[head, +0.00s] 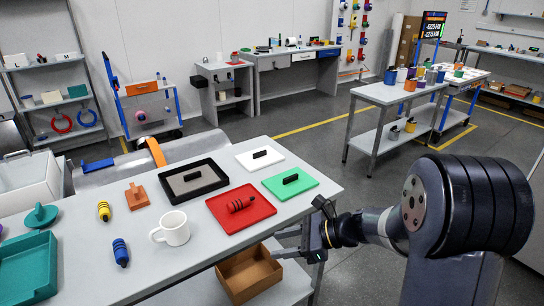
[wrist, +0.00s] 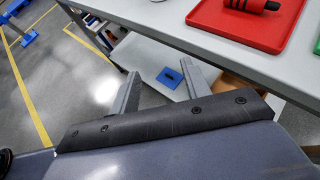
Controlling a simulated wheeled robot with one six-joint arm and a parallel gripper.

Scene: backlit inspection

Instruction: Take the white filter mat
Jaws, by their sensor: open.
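The white filter mat (head: 277,164) lies flat near the back edge of the grey table, with a black grip block on top. It does not show in the wrist view. My gripper (head: 276,244) is open and empty, beside the table's front right edge and lower than its top, well nearer to me than the mat. Its two spread fingers also show in the wrist view (wrist: 160,70), with floor and a lower shelf beyond them.
A green mat (head: 306,190) lies between the white mat and the table's right edge. A red mat (head: 229,216), a black-rimmed tray (head: 222,181) and a white mug (head: 173,229) are nearby. A brown box (head: 232,284) sits below the tabletop.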

